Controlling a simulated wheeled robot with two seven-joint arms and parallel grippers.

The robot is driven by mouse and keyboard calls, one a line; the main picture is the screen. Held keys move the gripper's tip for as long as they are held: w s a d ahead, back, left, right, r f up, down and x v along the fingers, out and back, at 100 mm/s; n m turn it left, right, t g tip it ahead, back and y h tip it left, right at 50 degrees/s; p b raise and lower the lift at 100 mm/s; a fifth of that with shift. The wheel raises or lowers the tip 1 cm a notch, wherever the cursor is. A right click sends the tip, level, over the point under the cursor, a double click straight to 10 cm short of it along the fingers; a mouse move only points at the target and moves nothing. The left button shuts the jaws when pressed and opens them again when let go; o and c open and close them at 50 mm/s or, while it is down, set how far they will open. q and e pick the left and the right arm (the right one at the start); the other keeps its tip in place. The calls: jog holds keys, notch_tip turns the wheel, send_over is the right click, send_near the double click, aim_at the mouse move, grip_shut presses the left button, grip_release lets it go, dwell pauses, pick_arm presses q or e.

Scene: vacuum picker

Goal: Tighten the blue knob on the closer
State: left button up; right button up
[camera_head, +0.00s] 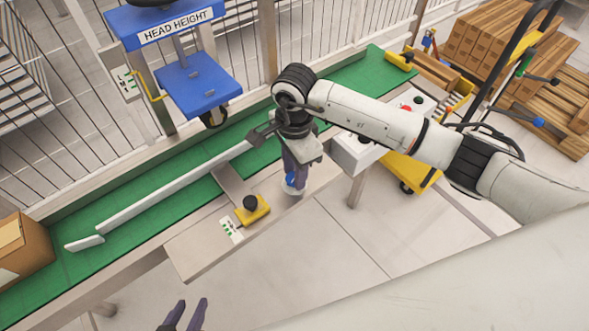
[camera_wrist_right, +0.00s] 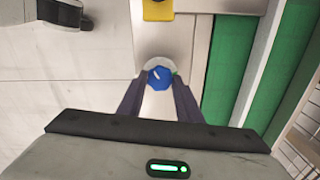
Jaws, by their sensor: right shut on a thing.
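The blue knob (camera_head: 290,181) sits on a pale round base at the front edge of the conveyor's metal side. My right gripper (camera_head: 292,178) points down over it and is shut on it. In the right wrist view the blue knob (camera_wrist_right: 160,78) shows between the two dark fingertips (camera_wrist_right: 158,84), with a white mark on its top. The fingers partly hide the knob in the head view. My left gripper (camera_head: 187,315) is at the bottom edge of the head view, its fingers apart and empty. Which part is the closer is not clear.
The green conveyor belt (camera_head: 130,213) carries a long white rail (camera_head: 165,192). A yellow block with a black button (camera_head: 252,208) stands left of the knob. A cardboard box (camera_head: 22,252) is at far left. A blue HEAD HEIGHT stand (camera_head: 195,82) is behind. A white control box (camera_head: 357,152) is right.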

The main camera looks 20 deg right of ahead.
jog(key=shift+m, duration=0.3)
jog(key=m+b, duration=0.1)
jog(key=m, duration=0.4)
jog(key=shift+m, duration=0.3)
jog(key=m, duration=0.5)
jog(key=shift+b, duration=0.3)
jog(key=m, duration=0.6)
jog(key=shift+m, duration=0.4)
jog(key=m+p, duration=0.1)
jog(key=m, duration=0.4)
jog(key=shift+m, duration=0.3)
jog(key=shift+w+m, duration=0.1)
jog(key=shift+m, duration=0.2)
jog(key=o, duration=1)
jog(key=shift+o, duration=0.2)
